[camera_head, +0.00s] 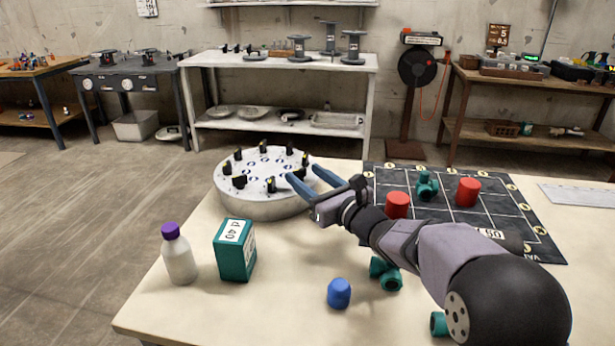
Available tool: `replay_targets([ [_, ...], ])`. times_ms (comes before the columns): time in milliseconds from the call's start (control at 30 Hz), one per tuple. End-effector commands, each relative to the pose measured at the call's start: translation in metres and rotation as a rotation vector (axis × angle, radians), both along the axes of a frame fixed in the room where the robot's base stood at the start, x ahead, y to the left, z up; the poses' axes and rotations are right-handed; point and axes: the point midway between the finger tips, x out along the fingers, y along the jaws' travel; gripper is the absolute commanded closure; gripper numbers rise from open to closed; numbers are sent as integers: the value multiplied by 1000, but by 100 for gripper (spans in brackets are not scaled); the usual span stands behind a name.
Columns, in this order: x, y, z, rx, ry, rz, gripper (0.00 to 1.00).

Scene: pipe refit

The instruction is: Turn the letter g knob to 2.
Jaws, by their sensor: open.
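A round pale drum (262,208) stands at the left back of the table. Several black knobs with yellow marks ring its top, with blue markings inside the ring. The letters and numbers are too small to read, so I cannot tell which is the letter g knob or where it points. My gripper (303,174) has blue fingers spread apart, reaching in from the right over the drum's right edge. A black knob (270,184) sits just left of the fingertips, and another black knob (299,172) shows near or between the fingers. I cannot tell whether they touch.
A white bottle (180,260) with purple cap and a teal box (234,250) stand in front of the drum. A blue piece (339,293) lies front centre. A dark grid mat (540,250) with a red cylinder (468,192) and a teal fitting (427,187) lies right.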

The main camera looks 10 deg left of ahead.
Motion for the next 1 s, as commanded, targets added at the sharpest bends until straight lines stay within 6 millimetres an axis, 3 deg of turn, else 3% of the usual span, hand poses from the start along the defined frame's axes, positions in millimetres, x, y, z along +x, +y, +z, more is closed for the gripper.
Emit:
replay_targets([
  [167, 1, -1, 14, 1, -1, -2, 52],
  [500, 6, -8, 78, -7, 27, -15, 52],
  [700, 6, -13, 105, -23, 78, -20, 52],
  [867, 1, -17, 108, -57, 136, -18, 52],
  [1000, -8, -21, 93, -108, 197, -14, 52],
])
